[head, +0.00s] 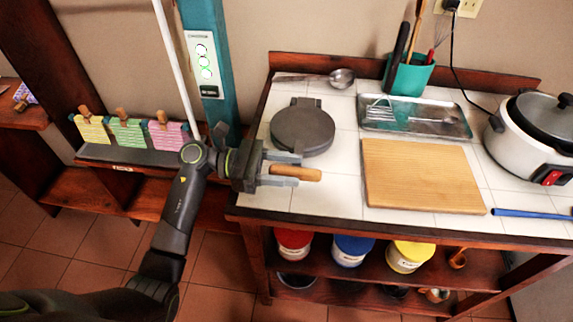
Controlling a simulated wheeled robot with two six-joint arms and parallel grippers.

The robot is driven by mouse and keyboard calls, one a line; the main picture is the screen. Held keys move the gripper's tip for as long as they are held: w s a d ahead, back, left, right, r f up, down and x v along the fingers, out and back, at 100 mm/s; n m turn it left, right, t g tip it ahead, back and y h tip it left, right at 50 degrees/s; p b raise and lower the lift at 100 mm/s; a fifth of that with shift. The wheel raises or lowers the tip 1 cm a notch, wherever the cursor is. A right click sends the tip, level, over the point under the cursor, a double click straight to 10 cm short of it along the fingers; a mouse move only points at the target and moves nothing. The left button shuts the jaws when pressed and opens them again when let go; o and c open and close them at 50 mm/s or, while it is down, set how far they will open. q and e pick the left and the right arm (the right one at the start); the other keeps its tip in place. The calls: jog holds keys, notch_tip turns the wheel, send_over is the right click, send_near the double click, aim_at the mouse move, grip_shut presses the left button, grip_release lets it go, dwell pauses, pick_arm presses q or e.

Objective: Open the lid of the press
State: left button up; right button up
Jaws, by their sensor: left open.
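The press (302,127) is a dark grey round disc lying flat at the left of the white-tiled counter. Its lid looks shut, with a hinge tab at the back. My left gripper (290,169) comes in from the left at the press's front edge. Its jaws are open, one finger behind the handle and one in front of it. Whether a finger touches the handle I cannot tell. My right gripper is not in view.
A wooden board (422,176) lies to the right, with a metal tray (415,117) behind it. A ladle (341,78) lies behind the press. A white cooker (530,140) stands at the far right. A teal post (211,60) rises behind my left arm.

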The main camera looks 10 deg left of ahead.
pick_arm(q)
jog(key=shift+c, duration=0.2)
grip_shut()
